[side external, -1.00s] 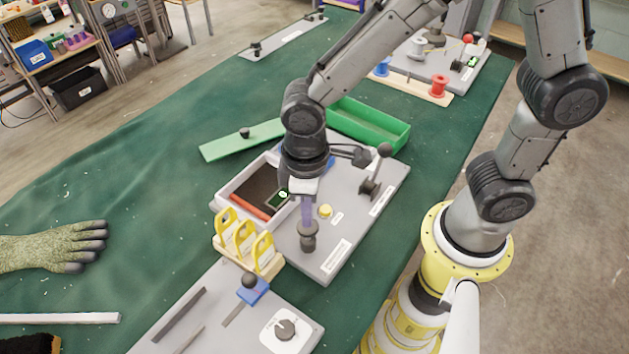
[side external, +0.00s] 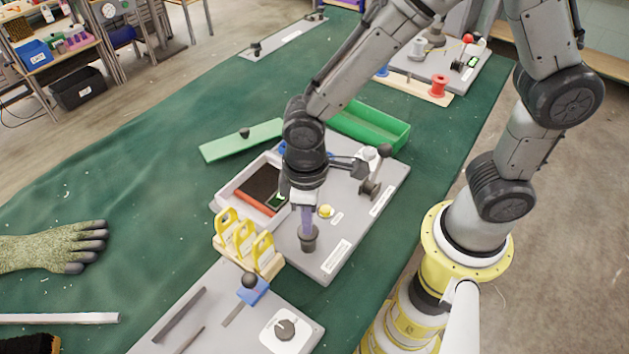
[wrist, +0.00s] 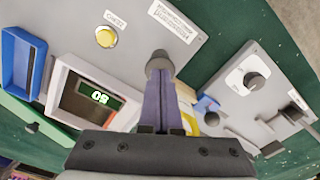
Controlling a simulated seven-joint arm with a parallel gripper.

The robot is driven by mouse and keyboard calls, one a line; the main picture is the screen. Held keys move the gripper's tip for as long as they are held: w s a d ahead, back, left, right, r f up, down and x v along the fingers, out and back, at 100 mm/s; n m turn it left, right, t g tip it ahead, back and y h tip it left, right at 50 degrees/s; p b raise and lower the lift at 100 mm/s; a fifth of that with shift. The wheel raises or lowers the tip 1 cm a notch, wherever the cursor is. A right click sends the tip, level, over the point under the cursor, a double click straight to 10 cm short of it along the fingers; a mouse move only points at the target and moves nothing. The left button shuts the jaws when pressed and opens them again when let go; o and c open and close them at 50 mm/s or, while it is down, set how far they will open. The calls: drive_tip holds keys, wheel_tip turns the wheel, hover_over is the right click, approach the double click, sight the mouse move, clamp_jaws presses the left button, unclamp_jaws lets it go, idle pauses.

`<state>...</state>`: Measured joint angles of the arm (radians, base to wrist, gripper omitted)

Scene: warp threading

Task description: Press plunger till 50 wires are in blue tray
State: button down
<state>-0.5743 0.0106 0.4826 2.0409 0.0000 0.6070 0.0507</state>
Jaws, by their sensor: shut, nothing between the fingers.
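My gripper (side external: 307,216) has purple fingers held together and empty. It points down with its tips on the dark plunger (side external: 309,238) at the near end of the grey station plate; in the wrist view the tips meet the plunger (wrist: 159,64). The plunger sits low, its top partly hidden by the fingers. The blue tray (wrist: 20,58) shows at the left edge of the wrist view, its contents unclear; in the side view my arm mostly hides it. The small counter display (wrist: 100,96) shows bright digits, a 0 and a 5, seen turned round.
A yellow button (side external: 325,211) is beside the plunger. A white-framed bin (side external: 232,188), a rack of yellow handles (side external: 243,240) and a black-knobbed lever (side external: 375,172) stand close by. A green tray (side external: 395,135) is behind.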

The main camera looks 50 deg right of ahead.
drive_tip(key=shift+r, duration=1.65)
wheel_tip(320, 180, up, 5)
idle(0.4)
